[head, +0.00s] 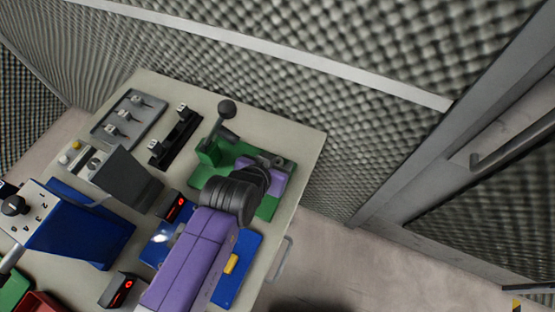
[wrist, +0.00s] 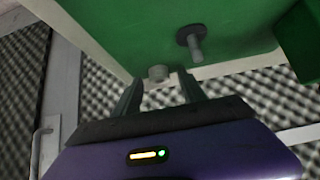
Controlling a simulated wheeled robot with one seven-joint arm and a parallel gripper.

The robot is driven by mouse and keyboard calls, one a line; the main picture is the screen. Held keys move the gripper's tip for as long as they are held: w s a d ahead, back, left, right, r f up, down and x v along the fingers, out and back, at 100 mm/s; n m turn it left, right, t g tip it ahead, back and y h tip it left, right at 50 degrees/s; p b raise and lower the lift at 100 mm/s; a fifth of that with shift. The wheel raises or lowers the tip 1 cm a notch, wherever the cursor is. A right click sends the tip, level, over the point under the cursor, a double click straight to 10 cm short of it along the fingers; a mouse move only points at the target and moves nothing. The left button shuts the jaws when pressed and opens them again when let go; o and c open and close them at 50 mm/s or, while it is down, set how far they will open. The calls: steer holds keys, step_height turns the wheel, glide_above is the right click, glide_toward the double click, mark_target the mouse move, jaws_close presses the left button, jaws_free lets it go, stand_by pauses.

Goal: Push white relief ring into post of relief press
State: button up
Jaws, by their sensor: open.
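The green relief press (head: 208,152), with its black-knobbed lever, stands near the table's back right corner in the head view. My gripper (wrist: 160,80) is over its right part, and my arm hides some of the base. In the wrist view the green base (wrist: 110,30) fills the top. A small pale cylinder (wrist: 158,72), probably the white relief ring, sits by its edge, between or just beyond my open fingertips. I cannot tell whether they touch it. A grey post (wrist: 196,48) with a dark round collar stands apart from it, up and right.
A blue plate with a yellow block (head: 231,263) lies under my arm. A black rack (head: 176,138) and a grey tray (head: 125,120) with small parts stand left of the press. Foam walls lie close behind the table.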

jaws_close()
stand_by(0.4)
